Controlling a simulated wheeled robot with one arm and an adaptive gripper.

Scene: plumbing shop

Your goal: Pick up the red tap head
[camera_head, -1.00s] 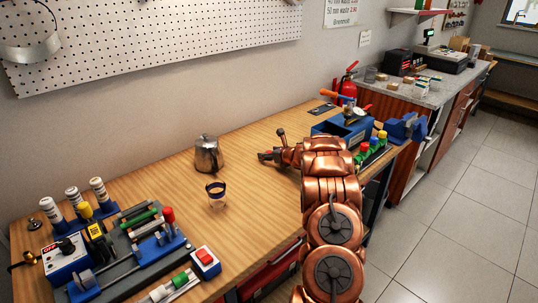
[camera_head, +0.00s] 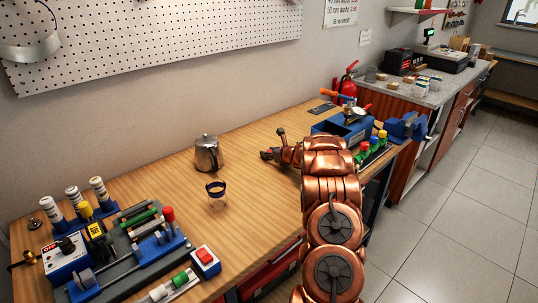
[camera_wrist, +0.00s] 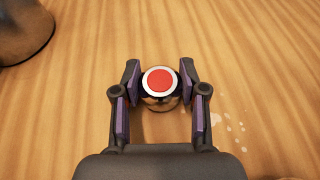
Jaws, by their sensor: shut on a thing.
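The red tap head (camera_wrist: 160,81) shows in the wrist view as a round red disc with a white rim, between the two fingers. My gripper (camera_wrist: 160,86) is shut on it, with a dark finger on each side. In the head view my gripper (camera_head: 268,155) is low over the wooden workbench, and a little red shows at its fingertips. The arm hides part of the bench there. I cannot tell whether the tap head touches the bench top.
A metal jug (camera_head: 208,154) stands left of my gripper, with a dark-rimmed glass cup (camera_head: 216,194) nearer the front. A tool tray (camera_head: 150,258) fills the bench's left end. A blue pump box (camera_head: 343,130) and a vise (camera_head: 406,128) are at the right.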

